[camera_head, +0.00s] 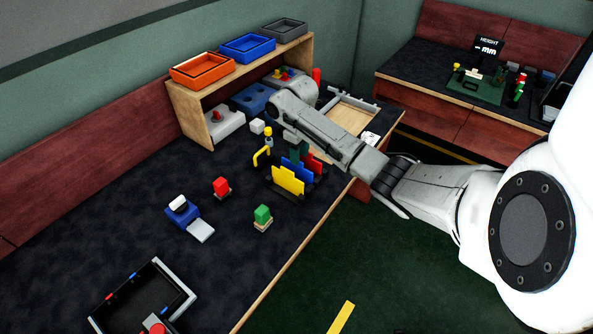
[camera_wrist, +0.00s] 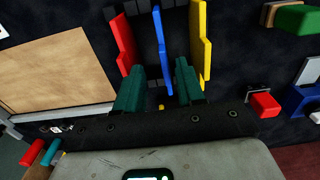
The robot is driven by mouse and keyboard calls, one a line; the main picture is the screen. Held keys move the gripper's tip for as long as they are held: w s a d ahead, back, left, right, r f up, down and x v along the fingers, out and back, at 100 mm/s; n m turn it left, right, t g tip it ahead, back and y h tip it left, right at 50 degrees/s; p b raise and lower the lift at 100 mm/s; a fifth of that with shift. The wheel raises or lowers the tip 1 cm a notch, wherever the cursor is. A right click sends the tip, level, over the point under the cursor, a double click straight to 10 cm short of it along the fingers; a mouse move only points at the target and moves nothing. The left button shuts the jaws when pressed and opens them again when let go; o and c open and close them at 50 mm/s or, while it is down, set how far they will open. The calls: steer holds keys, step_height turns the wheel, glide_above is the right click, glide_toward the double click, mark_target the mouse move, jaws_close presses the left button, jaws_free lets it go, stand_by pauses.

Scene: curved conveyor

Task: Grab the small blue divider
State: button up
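The small blue divider (camera_head: 297,171) stands upright in a dark rack, between a yellow divider (camera_head: 288,180) and a red divider (camera_head: 314,163). In the wrist view the blue divider (camera_wrist: 161,45) runs down between the two green fingers of my gripper (camera_wrist: 160,68). The fingers are apart, with a visible gap on each side of the blue divider. The red divider (camera_wrist: 122,45) is left of the fingers and the yellow divider (camera_wrist: 201,45) is right, close to the right finger. In the head view my gripper (camera_head: 297,152) is above the rack, partly hiding the dividers.
A yellow hook-shaped piece (camera_head: 262,156) stands close left of the rack. A wooden shelf (camera_head: 194,113) with trays stands behind.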

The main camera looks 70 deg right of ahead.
mark_target(297, 170)
steer(key=shift+w+a+f, duration=0.15)
steer(key=shift+w+f, duration=0.05)
steer(key=shift+f, duration=1.35)
steer(key=shift+w+a+f, duration=0.1)
steer(key=shift+w+f, duration=0.05)
steer(key=shift+f, duration=1.4)
jaws_close()
